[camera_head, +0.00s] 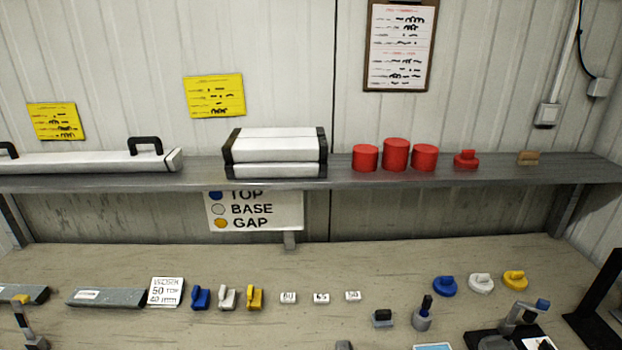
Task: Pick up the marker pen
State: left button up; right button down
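A dark blue pen-like object, likely the marker pen (427,303), stands upright in a small grey holder (421,321) on the workbench, right of centre near the front. Its lower part is hidden inside the holder. Neither my left nor my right gripper shows in the head view.
A dark block (382,318) sits left of the holder. A device with a blue knob (514,325) and a black stand (598,310) are to the right. Blue, white and yellow pieces line the workbench (350,265). A shelf (400,178) runs above, holding red cylinders (396,155).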

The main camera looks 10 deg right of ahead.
aim_at(428, 299)
jog(key=z, duration=1.2)
